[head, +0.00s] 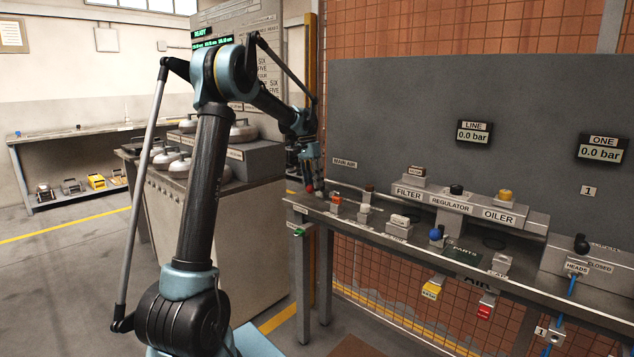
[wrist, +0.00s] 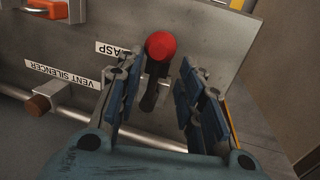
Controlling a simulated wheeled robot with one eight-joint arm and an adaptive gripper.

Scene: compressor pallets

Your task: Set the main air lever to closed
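The main air lever shows in the wrist view as a red ball knob (wrist: 160,46) on a dark stem, in front of a grey plate. In the head view a small red spot (head: 309,188) shows under my gripper, below the MAIN AIR label (head: 344,162). My gripper (wrist: 161,72) is open, with one blue-padded finger on each side of the lever and visible gaps to both. In the head view my gripper (head: 312,172) points down at the left end of the bench. The lever's base is partly hidden.
A HASP label (wrist: 118,51), an orange part (wrist: 55,9) and a brown-knobbed vent silencer (wrist: 38,104) lie left of the lever. A pipe (wrist: 150,142) runs along the panel. The bench (head: 400,250) continues right with filter, regulator and oiler. Gauges LINE (head: 474,132) and ONE (head: 603,148) read 0.0 bar.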

